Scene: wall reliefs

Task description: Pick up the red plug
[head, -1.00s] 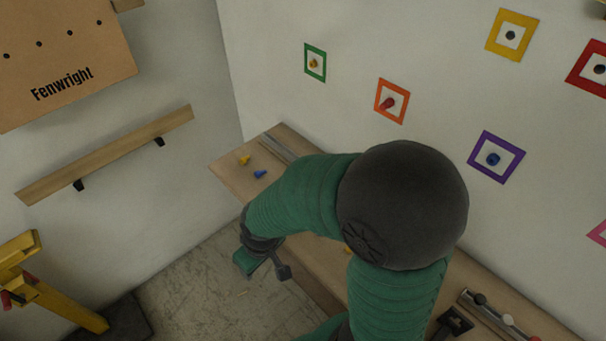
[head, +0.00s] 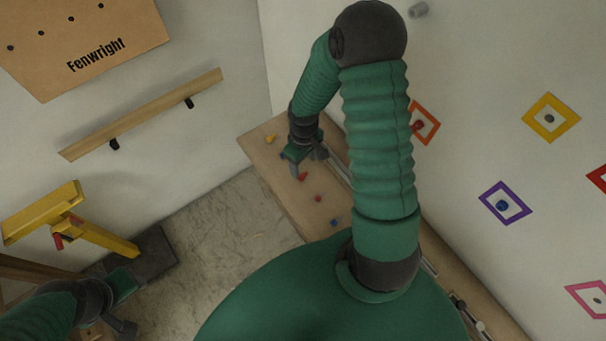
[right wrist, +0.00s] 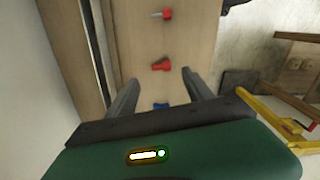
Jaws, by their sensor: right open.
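Two red plugs lie on the wooden bench: one near my right gripper (head: 303,176) and one farther along (head: 318,198). In the right wrist view the nearer red plug (right wrist: 162,64) lies just beyond the fingertips, lined up with the gap; the farther red plug (right wrist: 162,14) is near the top edge. My right gripper (head: 305,154) is open and empty over the bench; its fingers (right wrist: 160,78) also show in the right wrist view. Another red plug (head: 418,125) sits in the orange wall frame. My left gripper (head: 108,328) is low at the left, its opening unclear.
A blue plug (right wrist: 161,106) shows between the right fingers. Another blue plug (head: 334,222) and a yellow plug (head: 270,139) lie on the wooden bench (head: 258,150). A yellow stand (head: 95,235) is at left. The wall with coloured frames rises behind the bench.

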